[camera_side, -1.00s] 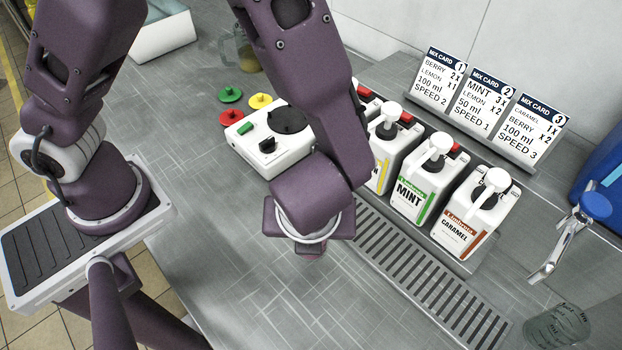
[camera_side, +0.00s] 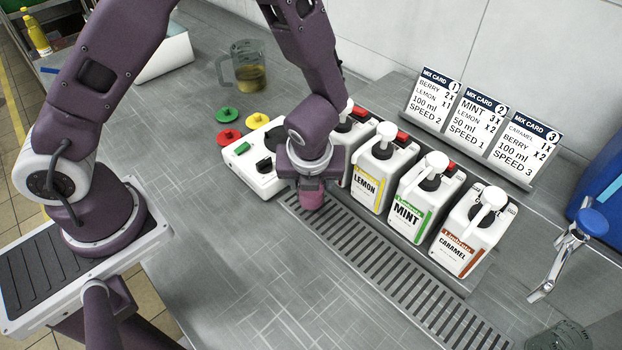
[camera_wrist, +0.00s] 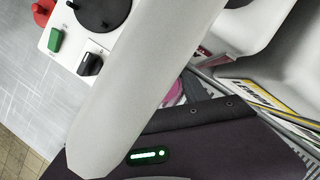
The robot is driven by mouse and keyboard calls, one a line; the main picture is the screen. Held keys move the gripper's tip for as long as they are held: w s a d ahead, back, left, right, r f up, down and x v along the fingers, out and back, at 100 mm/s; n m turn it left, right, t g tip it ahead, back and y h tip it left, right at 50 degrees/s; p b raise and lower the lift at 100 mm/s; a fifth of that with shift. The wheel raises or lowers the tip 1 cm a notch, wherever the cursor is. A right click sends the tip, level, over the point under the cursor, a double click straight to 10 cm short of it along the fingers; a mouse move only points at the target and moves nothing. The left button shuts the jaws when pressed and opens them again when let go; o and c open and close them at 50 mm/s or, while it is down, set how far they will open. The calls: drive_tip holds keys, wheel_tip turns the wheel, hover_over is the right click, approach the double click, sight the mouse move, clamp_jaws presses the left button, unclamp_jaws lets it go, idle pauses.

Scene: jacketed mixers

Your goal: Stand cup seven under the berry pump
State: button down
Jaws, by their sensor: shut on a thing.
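My gripper (camera_side: 312,194) is low at the left end of the drip grating, close in front of the leftmost pump bottle. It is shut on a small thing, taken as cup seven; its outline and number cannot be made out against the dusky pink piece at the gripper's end. The berry pump bottle (camera_side: 345,136) stands left of the lemon bottle and is mostly hidden behind my arm; its label does not show in the side view. In the wrist view a long white rounded part crosses close to the lens and hides the fingertips.
The lemon (camera_side: 385,168), mint (camera_side: 410,205) and caramel (camera_side: 470,230) pumps stand in a row behind the slotted drip grating (camera_side: 400,270). A white mixer base (camera_side: 250,166) is close left of my gripper. A handled jug (camera_side: 245,72) stands behind. The front counter is clear.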

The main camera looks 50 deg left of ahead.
drive_tip(key=shift+f, duration=0.1)
drive_tip(key=c, duration=0.8)
unclamp_jaws()
drive_tip(key=shift+c, duration=0.2)
drive_tip(key=v, duration=1.2)
drive_tip(key=s+a+r+n+t+h, duration=0.1)
drive_tip(key=s+a+r+n, duration=0.3)
drive_tip(key=n, duration=0.9)
drive_tip(key=s+a+r+n+t+h, duration=0.1)
drive_tip(key=s+a+r+n, duration=0.4)
drive_tip(key=s+r+n, duration=0.5)
drive_tip(key=s+n+h, duration=0.1)
drive_tip(key=n, duration=0.3)
drive_tip(key=shift+s+r, duration=0.3)
drive_tip(key=shift+r, duration=0.05)
